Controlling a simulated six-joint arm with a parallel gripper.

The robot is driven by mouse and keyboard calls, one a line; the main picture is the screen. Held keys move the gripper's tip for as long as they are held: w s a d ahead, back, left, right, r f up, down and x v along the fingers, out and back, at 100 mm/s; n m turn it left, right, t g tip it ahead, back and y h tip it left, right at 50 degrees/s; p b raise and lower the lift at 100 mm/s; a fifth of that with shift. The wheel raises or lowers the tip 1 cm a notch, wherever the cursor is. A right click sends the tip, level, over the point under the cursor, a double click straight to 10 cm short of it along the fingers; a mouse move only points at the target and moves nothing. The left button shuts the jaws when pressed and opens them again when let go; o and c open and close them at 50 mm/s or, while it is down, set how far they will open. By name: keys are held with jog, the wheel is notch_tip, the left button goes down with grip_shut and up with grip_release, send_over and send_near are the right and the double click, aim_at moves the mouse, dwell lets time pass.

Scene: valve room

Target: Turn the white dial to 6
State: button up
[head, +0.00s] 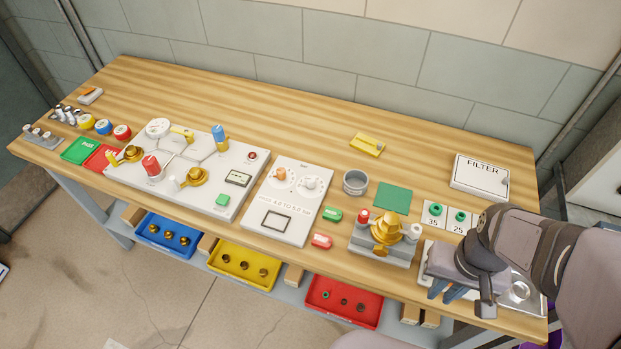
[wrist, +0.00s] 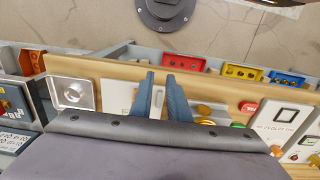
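The white dial (head: 310,183) sits on the upper right of a light panel (head: 289,228), beside an orange dial (head: 280,174). The panel has a printed line and a dark-framed display below the dials. The dial's pointer and numbers are too small to read. My gripper (head: 446,291) is at the right front of the bench, well to the right of the dial. In the wrist view its two blue fingers (wrist: 163,96) stand apart with nothing clearly held between them. The panel's display shows at the right of the wrist view (wrist: 285,115).
Between my gripper and the panel stand a brass valve block (head: 386,240), a metal cup (head: 355,182), a green tag (head: 332,213) and a red tag (head: 321,240). A FILTER box (head: 480,176) lies behind my gripper. The bench's back strip is mostly clear.

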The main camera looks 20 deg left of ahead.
jog(key=o, duration=0.5)
jog(key=shift+r, duration=0.2)
jog(key=shift+c, duration=0.2)
notch_tip(320, 180, up, 5)
jog(key=w+a+n+b, duration=0.2)
jog(key=w+a, duration=0.1)
jog(key=w, duration=0.1)
jog(key=w+a+n+y+b, duration=0.1)
jog(key=w+a+n+b, duration=0.1)
jog(key=w+a, duration=0.2)
jog(key=w+a+n+t+b, duration=0.1)
jog(key=w+a+n+b, duration=0.1)
jog(key=w+a, duration=0.2)
jog(key=shift+w, duration=1.2)
jog(key=w+a+n+y+b, duration=0.2)
jog(key=w+a+n+b, duration=0.3)
jog(key=a, duration=0.6)
jog(key=n+y+b, duration=0.1)
jog(key=n+b, duration=0.1)
jog(key=n, duration=0.3)
send_near(311, 179)
jog(key=shift+f, duration=0.7)
jog(key=shift+p+x, duration=0.75)
jog(key=shift+x, duration=2.8)
